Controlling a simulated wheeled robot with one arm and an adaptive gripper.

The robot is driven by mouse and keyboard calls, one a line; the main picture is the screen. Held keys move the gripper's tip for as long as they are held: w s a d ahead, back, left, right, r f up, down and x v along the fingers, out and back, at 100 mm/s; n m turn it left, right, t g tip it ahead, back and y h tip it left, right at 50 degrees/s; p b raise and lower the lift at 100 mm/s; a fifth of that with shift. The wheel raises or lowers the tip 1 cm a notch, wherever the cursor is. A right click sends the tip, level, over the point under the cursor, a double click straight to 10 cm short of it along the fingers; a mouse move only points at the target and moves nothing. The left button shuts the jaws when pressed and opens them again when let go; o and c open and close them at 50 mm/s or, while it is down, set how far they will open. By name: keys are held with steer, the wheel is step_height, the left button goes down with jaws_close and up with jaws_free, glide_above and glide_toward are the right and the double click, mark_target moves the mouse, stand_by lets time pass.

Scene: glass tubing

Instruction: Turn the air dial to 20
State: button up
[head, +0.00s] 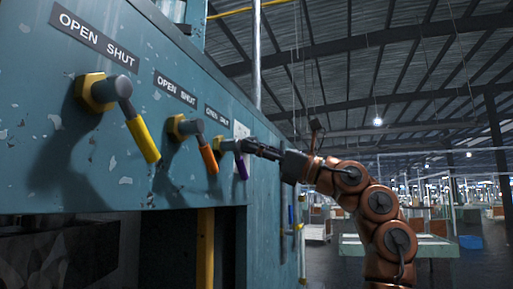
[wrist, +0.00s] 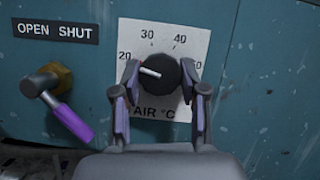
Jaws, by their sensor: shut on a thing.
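The air dial (wrist: 160,80) is a round black knob with a white pointer mark, on a white scale plate (wrist: 165,43) lettered "AIR °C". The pointer aims left and slightly up, close to the 20; the left finger stands between them, so the exact reading is hard to tell. My gripper (wrist: 160,74) is shut on the dial, one finger on its left side and one on its right. In the head view my gripper (head: 252,147) reaches the panel from the right; the dial itself cannot be made out there, and only a bit of the plate (head: 240,130) shows.
A purple-handled valve (wrist: 68,115) sits left of the dial under an "OPEN SHUT" label. Orange (head: 207,157) and yellow (head: 142,138) valve handles stand farther left on the blue panel (head: 60,170).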

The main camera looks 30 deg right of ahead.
stand_by(0.4)
steer(key=o, duration=1.1)
steer(key=shift+o, duration=0.2)
steer(key=v, duration=1.2)
steer(key=shift+d, duration=0.1)
steer(key=shift+d, duration=0.1)
